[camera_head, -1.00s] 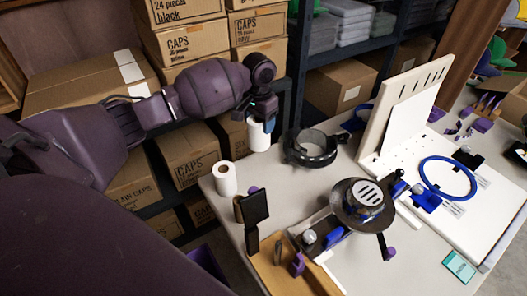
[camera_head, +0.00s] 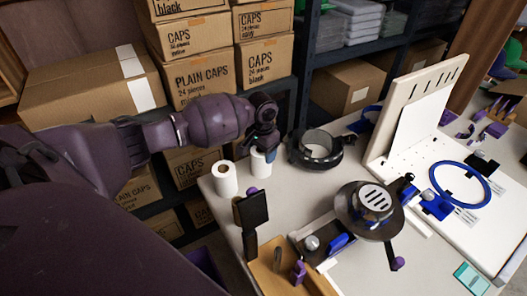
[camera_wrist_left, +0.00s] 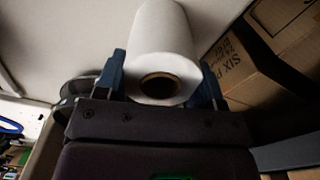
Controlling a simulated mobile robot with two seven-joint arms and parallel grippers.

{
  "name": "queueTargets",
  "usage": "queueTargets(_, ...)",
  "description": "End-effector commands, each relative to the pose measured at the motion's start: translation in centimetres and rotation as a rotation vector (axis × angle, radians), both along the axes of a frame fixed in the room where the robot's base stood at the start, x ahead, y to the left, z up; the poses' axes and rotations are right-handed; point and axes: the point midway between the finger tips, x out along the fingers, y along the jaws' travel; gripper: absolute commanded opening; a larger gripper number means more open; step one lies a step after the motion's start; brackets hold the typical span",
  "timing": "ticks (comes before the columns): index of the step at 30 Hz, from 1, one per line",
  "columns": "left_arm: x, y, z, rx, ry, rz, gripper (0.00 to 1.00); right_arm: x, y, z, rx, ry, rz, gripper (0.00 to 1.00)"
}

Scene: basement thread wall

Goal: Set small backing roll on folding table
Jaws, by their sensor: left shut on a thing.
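A small white backing roll (camera_head: 259,164) is upright at the far left part of the grey folding table (camera_head: 300,196). My left gripper (camera_head: 267,150) is above it and shut on it. In the left wrist view the same roll (camera_wrist_left: 163,35), with a brown core hole, sits between the two blue fingers of my left gripper (camera_wrist_left: 162,82). Its base is partly hidden, so I cannot tell whether it touches the table. A second white roll (camera_head: 224,181) stands upright on the table, just left of the held one. My right gripper is not in view.
A black ring fixture (camera_head: 316,150) stands right of the held roll. A round dark device (camera_head: 365,208), a wooden tray (camera_head: 285,272) and a black pad (camera_head: 252,208) are nearer. Cap boxes (camera_head: 205,75) fill shelves beyond the table.

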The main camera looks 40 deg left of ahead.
Motion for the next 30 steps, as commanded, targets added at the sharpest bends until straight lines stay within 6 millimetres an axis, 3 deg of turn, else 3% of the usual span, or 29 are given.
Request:
queueTargets(10, 0.1, 0.0, -0.1, 0.0, -0.003, 0.0, 0.36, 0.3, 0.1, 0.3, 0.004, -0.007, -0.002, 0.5)
queueTargets(11, 0.1, 0.0, -0.1, 0.001, -0.003, 0.0, 0.65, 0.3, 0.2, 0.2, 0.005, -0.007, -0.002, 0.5)
queueTargets(15, 0.0, 0.0, -0.1, 0.001, -0.002, 0.0, 0.87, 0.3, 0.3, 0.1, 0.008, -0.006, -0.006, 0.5)
queueTargets(25, 0.1, 0.0, 0.1, 0.001, -0.003, 0.0, 0.88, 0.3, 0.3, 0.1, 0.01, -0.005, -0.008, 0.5)
queueTargets(30, 0.1, 0.0, 2.2, 0.001, -0.008, -0.001, 0.88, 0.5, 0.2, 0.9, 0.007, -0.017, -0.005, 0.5)
